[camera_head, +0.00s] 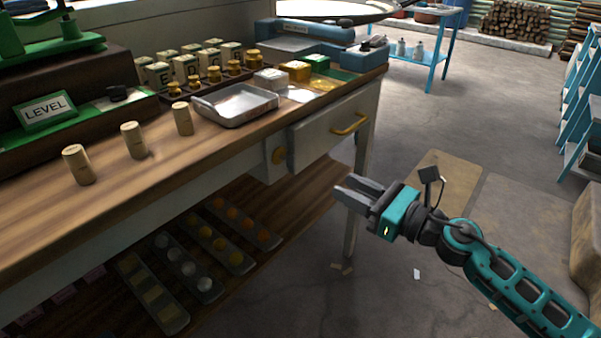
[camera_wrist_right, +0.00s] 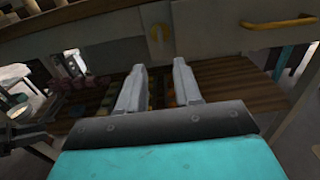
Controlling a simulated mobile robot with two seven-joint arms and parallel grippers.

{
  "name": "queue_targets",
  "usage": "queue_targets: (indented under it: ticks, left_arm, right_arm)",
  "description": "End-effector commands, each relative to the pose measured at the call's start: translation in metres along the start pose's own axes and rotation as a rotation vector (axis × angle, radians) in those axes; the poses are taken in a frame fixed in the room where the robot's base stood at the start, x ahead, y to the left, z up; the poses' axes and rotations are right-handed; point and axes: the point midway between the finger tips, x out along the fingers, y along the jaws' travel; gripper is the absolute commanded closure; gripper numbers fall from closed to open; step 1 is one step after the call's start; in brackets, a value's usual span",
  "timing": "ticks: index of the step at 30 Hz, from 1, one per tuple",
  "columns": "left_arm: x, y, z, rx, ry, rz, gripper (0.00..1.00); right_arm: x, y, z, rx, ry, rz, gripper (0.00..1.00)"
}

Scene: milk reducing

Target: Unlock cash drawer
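The cash drawer (camera_head: 328,139) is a white drawer in the wooden bench, with a yellow bar handle (camera_head: 350,124). My right gripper (camera_head: 354,189) is in front of and below the drawer, apart from latch and handle. Its fingers (camera_wrist_right: 160,68) are parted with nothing between them.
On the bench (camera_head: 228,150) stand a metal tray (camera_head: 236,104), several wooden cylinders (camera_head: 134,140) and a LEVEL sign (camera_head: 46,111). A lower shelf (camera_head: 290,226) holds trays of round pieces. The floor right of the bench is mostly open.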

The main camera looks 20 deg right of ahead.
Motion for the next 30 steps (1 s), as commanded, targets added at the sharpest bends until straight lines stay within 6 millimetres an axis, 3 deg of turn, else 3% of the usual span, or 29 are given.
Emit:
queue_targets:
  ticks: [21,30]
  left_arm:
    - [-0.012,0.001,-0.010,-0.003,-0.010,-0.001,0.57]
    - [-0.011,0.002,-0.011,-0.011,-0.009,-0.001,0.57]
  right_arm:
    - [0.107,-0.001,0.002,0.010,-0.003,-0.004,0.66]
    - [0.125,0.000,0.000,0.010,0.000,-0.003,0.66]
